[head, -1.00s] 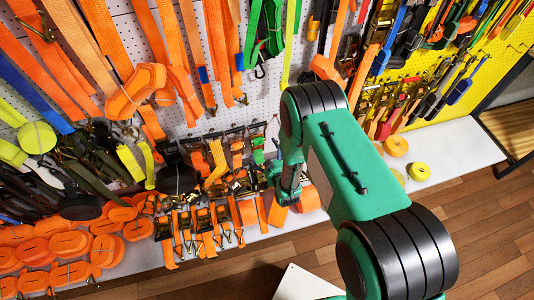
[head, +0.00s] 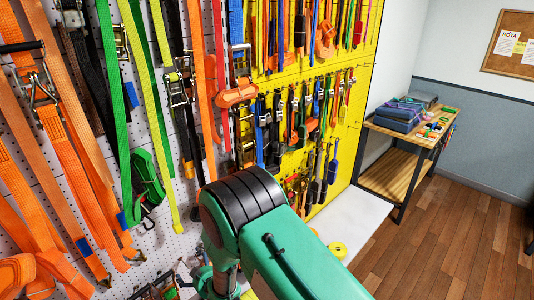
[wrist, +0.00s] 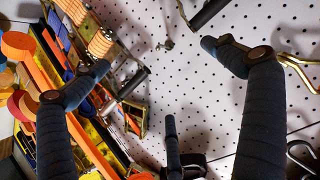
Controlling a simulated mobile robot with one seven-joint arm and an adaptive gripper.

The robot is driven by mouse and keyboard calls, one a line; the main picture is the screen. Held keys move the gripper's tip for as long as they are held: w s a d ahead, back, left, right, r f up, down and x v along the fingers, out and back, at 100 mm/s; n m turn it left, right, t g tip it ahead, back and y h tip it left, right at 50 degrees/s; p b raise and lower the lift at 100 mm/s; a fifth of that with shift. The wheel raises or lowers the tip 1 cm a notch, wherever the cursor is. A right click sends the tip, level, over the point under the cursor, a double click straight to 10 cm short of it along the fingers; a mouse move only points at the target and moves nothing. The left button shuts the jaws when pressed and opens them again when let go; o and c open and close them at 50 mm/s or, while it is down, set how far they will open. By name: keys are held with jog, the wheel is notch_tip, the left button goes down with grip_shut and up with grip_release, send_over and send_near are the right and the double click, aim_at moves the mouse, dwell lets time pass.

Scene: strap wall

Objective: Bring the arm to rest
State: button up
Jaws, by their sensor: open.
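My gripper (wrist: 160,70) shows in the wrist view with its dark blue wrapped fingers spread wide apart. It is open and nothing is held between the fingers. Beyond the fingers is the white pegboard (wrist: 195,90), with a metal buckle with a dark handle (wrist: 130,90) at the left and brass-coloured hooks at the right. I cannot tell whether the fingers touch any of these. In the head view my green arm fills the lower middle, in front of the strap wall, and the gripper is hidden there.
Orange straps (head: 75,150) and a green strap (head: 147,180) hang close to the left of my arm.

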jog(key=w+d+r+m+h, duration=0.1)
jog(key=w+d+r+h, duration=0.1)
jog(key=d+r, duration=0.95)
jog(key=w+d+r+m+h, duration=0.2)
jog(key=d+r, duration=0.6)
jog(key=r, duration=0.6)
jog(key=s+d+r+m+g+h, duration=0.1)
jog(key=s+d+r, duration=0.7)
jog(key=d, duration=0.2)
jog(key=s+d+r+m+g+h, duration=0.1)
jog(key=s+d+r, duration=0.7)
jog(key=d, duration=0.3)
jog(key=s+d+r+m+g+h, duration=0.15)
jog(key=s+d, duration=0.35)
jog(key=s, duration=0.6)
jog(key=s+d+r+m+g, duration=0.15)
jog(key=s+d, duration=0.25)
jog(key=s, duration=0.7)
notch_tip(320, 180, up, 10)
jog(key=t+p, duration=0.1)
jog(key=p, duration=0.8)
jog(key=shift+w, duration=0.2)
jog(key=shift+f, duration=0.15)
